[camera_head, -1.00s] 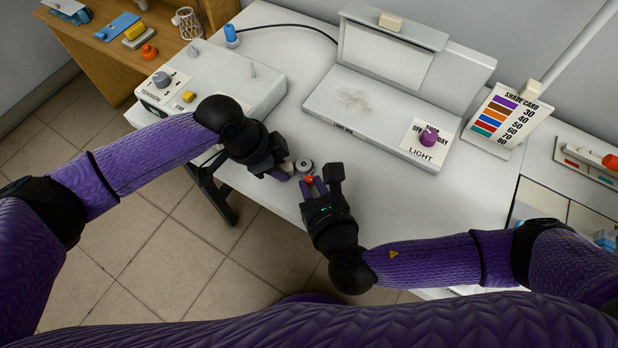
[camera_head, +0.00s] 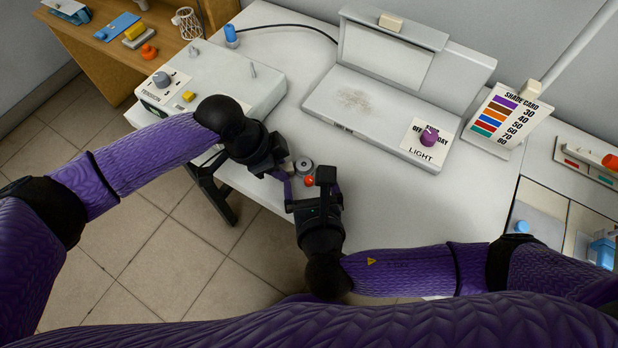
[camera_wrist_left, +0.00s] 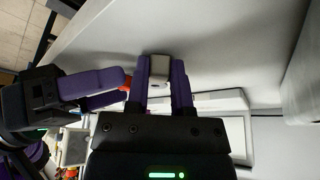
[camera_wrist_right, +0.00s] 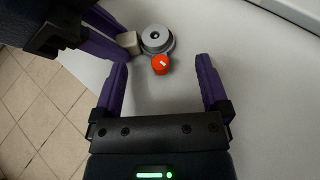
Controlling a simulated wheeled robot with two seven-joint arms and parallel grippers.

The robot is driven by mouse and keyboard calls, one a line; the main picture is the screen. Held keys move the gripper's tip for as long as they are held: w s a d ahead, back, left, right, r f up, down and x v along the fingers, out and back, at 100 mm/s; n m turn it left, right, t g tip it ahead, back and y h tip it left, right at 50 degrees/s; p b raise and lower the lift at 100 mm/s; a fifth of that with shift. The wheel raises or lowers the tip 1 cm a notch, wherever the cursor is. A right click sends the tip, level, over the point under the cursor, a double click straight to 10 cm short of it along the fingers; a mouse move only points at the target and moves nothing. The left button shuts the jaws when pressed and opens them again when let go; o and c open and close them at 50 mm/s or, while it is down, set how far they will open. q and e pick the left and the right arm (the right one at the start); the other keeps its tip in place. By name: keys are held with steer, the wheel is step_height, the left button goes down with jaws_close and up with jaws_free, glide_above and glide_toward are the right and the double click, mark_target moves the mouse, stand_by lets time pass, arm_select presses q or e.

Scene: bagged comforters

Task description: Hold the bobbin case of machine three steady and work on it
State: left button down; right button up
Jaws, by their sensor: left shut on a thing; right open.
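The bobbin case (camera_head: 304,166) is a small grey round piece near the front edge of the white table. In the right wrist view the bobbin case (camera_wrist_right: 156,38) has a dark centre, a beige block (camera_wrist_right: 129,42) at its left and a red knob with a white mark (camera_wrist_right: 160,65) at its front. My left gripper (camera_wrist_left: 159,72) is shut on the beige block, which shows between its fingers. My right gripper (camera_wrist_right: 162,72) is open and empty, its fingers apart on either side of the space just in front of the red knob, not touching it.
A tension box (camera_head: 225,80) stands at the left of the table. A white machine bed with a lamp panel (camera_head: 385,110) and a purple light knob (camera_head: 428,138) is behind. A shade card (camera_head: 505,120) stands at right. The tabletop right of my right gripper is clear.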

steer(key=shift+v, duration=3.05)
steer(key=shift+c, duration=0.7)
steer(key=w+y, duration=0.1)
steer(key=w+f+g+y, duration=0.1)
steer(key=w+y, duration=0.1)
steer(key=w+g+y, duration=0.1)
steer(key=shift+w+d+f, duration=0.1)
steer(key=shift+w+f, duration=0.15)
steer(key=shift+f, duration=0.15)
steer(key=c, duration=0.4)
steer(key=shift+o, duration=0.2)
steer(key=w+g+y, duration=0.1)
steer(key=n+g+y, duration=0.1)
steer(key=w+d+g+y, duration=0.1)
steer(key=y, duration=0.1)
steer(key=shift+w+r+n, duration=0.3)
steer(key=shift+w+r, duration=0.05)
steer(key=shift+r, duration=0.05)
steer(key=n+g+y, duration=0.1)
steer(key=n, duration=0.2)
steer(key=shift+w+y, duration=0.1)
steer(key=shift+y, duration=0.2)
steer(key=n, duration=0.3)
steer(key=shift+f+n+g+y, duration=0.35)
steer(key=shift+n+g+y, duration=0.05)
steer(key=n, duration=0.3)
steer(key=shift+s+d+f+g+y, duration=0.1)
steer(key=shift+s+f+g+y, duration=0.2)
steer(key=shift+f, duration=0.05)
